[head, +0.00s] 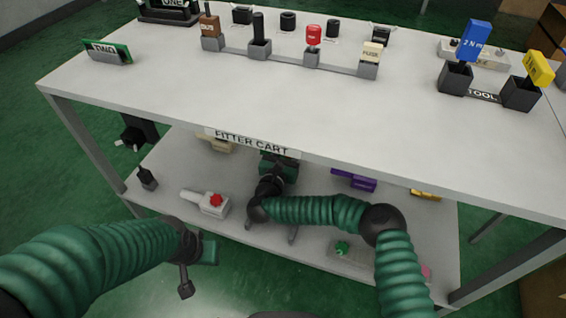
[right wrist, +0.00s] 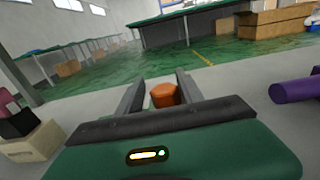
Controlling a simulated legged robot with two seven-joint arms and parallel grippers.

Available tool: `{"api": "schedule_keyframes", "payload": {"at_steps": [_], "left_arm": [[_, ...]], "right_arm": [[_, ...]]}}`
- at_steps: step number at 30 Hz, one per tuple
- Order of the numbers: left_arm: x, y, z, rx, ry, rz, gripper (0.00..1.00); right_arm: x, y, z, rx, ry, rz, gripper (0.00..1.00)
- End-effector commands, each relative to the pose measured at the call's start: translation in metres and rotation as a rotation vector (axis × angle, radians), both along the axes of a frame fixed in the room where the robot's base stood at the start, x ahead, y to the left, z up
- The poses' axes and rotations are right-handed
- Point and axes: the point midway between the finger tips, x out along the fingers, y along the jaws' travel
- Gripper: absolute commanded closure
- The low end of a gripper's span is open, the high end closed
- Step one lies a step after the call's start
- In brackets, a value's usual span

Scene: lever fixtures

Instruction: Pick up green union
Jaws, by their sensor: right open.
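A small green piece (head: 341,248), which may be the green union, sits on the cart's lower shelf at the front right; its shape is too small to tell. No green piece shows between the fingers in the right wrist view. My right gripper (right wrist: 160,78) is open under the cart top, left of and farther back than the green piece. An orange piece (right wrist: 163,95) appears between its fingers; I cannot tell if it is touched.
The cart top (head: 200,75) overhangs the lower shelf (head: 160,190). A white fitting with a red knob (head: 215,201) and a purple piece (head: 362,184) are on the shelf. The purple cylinder (right wrist: 295,89) lies right in the wrist view, a cream block (right wrist: 35,142) left.

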Motion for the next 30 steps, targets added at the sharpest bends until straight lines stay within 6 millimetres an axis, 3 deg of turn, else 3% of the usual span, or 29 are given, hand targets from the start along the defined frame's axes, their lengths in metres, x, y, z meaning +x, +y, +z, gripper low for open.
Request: {"api": "schedule_keyframes", "payload": {"at_steps": [7,18,30], "left_arm": [[0.0001,-0.0001,-0.0025,0.000,0.000,0.000,0.64],[0.0001,-0.0001,-0.0023,0.000,0.000,0.000,0.64],[0.0001,-0.0001,0.0020,0.000,0.000,0.000,0.64]], "right_arm": [[0.0052,-0.0023,-0.0004,-0.002,0.001,-0.001,0.56],[0.0046,-0.0019,-0.0001,-0.001,0.000,0.000,1.00],[0.0046,-0.0017,0.0054,0.000,-0.001,0.000,1.00]]}}
